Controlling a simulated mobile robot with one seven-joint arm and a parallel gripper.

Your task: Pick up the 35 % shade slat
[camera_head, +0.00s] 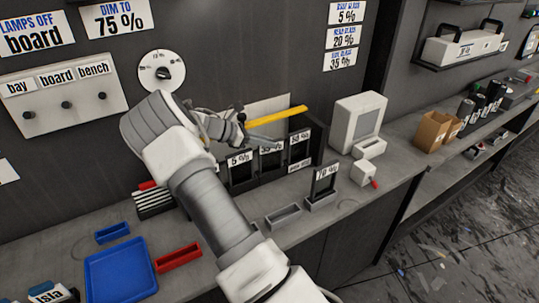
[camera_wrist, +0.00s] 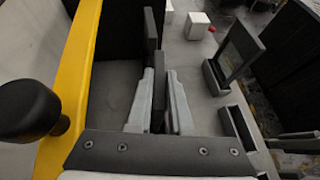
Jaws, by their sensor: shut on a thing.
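The 35 % slat (camera_head: 271,149) is a dark panel with a white label, in the rack (camera_head: 318,140) at the back of the counter. The 5 % slat (camera_head: 240,160) is to its left and another labelled slat (camera_head: 300,137) to its right. My gripper (camera_head: 272,141) is at the top of the 35 % slat. In the wrist view my gripper (camera_wrist: 160,88) is shut on the thin dark slat (camera_wrist: 158,96), one pale finger on each side. The slat's lower part is hidden, and I cannot tell whether it is clear of the rack floor.
A yellow bar (camera_head: 278,116) runs above the rack, close to my gripper. The 70 % slat (camera_head: 324,179) stands upright in a small holder to the right. An empty grey holder (camera_head: 283,216) is in front. A blue tray (camera_head: 120,270) and red bin (camera_head: 178,257) are at left.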

